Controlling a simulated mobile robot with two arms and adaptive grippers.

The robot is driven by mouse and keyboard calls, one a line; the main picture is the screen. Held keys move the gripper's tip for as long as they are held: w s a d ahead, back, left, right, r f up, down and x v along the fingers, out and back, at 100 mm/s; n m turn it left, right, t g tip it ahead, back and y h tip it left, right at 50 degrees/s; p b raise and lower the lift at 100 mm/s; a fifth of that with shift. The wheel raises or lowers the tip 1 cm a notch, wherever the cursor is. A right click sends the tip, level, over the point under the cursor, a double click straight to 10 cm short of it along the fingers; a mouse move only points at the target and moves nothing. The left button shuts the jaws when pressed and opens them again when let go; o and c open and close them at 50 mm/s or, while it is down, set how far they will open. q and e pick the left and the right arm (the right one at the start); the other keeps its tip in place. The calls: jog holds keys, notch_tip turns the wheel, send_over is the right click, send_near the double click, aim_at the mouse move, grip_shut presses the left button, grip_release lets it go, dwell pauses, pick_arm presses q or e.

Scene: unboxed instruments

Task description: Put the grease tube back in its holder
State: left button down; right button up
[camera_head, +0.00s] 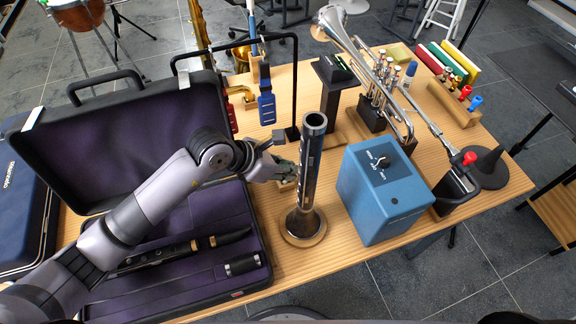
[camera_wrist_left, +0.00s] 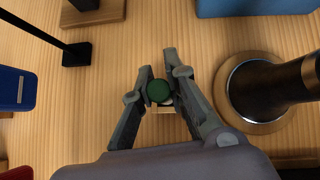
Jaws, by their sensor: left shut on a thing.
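My left gripper (camera_head: 284,160) is over the table, just left of the upright black clarinet-like bell piece. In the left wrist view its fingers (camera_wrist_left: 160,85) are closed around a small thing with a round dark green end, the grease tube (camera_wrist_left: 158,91). I see the tube nearly end-on, so its length is hidden. In the head view the fingers hide most of it. A small light wooden block, seemingly the holder (camera_head: 288,187), shows on the table below the fingers. I cannot tell whether the tube touches it.
The black instrument piece (camera_head: 311,160) stands on a round wooden base close right of the gripper. A blue box (camera_head: 383,190) stands farther right. A black stand (camera_head: 293,133) is behind. The open purple-lined case (camera_head: 200,225) lies left, under my arm.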

dwell(0.3)
pick_arm(q)
jog(key=c, duration=1.5)
grip_release()
jog(key=v, duration=1.2)
jog(key=shift+r, duration=0.1)
